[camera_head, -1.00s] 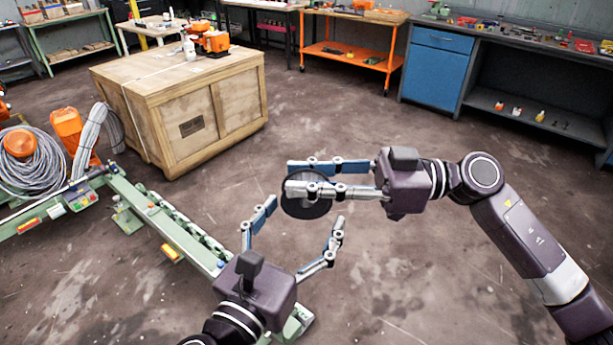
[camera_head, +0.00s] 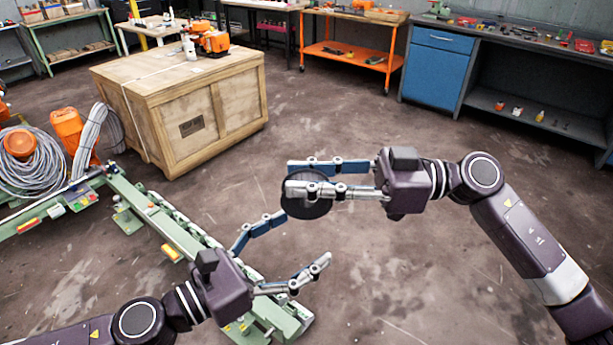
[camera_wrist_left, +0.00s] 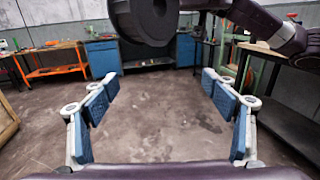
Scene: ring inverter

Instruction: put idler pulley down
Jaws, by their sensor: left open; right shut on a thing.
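The idler pulley (camera_head: 305,207) is a dark round disc in the head view, held in mid-air above the floor. My right gripper (camera_head: 300,178) is shut on it, and its fingers hide part of the disc. In the left wrist view the pulley (camera_wrist_left: 145,18) shows large and dark at the top edge, partly cut off. My left gripper (camera_head: 305,238) is open and empty, below and to the left of the pulley and apart from it. Its spread fingers also show in the left wrist view (camera_wrist_left: 160,110), with only floor between them.
A wooden crate (camera_head: 190,110) stands at the back left with an orange device (camera_head: 213,41) on top. A green rail frame (camera_head: 165,225) runs along the left, near my left arm. Workbenches line the back, including a blue cabinet (camera_head: 435,70). The middle floor (camera_head: 420,270) is clear.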

